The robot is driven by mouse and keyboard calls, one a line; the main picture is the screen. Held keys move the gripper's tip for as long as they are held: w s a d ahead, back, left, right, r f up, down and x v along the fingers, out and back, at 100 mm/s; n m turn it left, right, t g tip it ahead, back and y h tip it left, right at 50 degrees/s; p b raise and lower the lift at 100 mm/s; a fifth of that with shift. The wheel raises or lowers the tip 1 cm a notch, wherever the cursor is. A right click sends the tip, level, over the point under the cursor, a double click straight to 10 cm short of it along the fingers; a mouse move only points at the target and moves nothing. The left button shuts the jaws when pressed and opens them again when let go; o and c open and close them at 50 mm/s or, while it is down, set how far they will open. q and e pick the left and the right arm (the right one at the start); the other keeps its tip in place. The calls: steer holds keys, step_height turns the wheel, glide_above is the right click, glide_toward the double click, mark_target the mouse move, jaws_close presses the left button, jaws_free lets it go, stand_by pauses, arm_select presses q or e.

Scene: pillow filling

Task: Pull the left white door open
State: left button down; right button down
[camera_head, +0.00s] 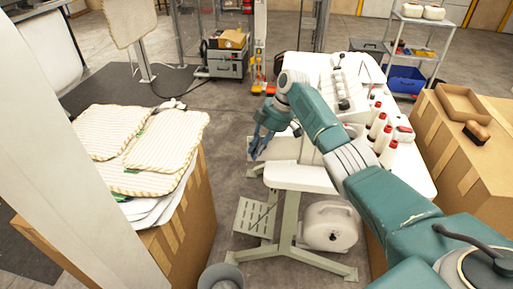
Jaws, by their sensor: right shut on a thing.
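My right arm comes in from the lower right, and its blue gripper (257,150) is beside the left end of the white sewing table. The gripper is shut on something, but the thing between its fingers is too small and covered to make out. A large plain white panel (70,150) slants across the left foreground. I cannot tell whether it is a door, and no handle or hinge shows on it. My left gripper is not in view.
A white sewing table (310,178) with thread cones (378,125) stands under my right arm. Striped pillow covers (150,150) lie on a cardboard box (190,215) at left. Another box (450,140) is at right. A grey bin (220,276) stands at bottom. Grey floor shows between.

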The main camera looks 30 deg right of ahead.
steer(key=shift+w+r, duration=0.1)
steer(key=shift+r, duration=0.1)
steer(key=c, duration=2)
jaws_free()
steer(key=shift+a, duration=0.1)
steer(key=v, duration=1.2)
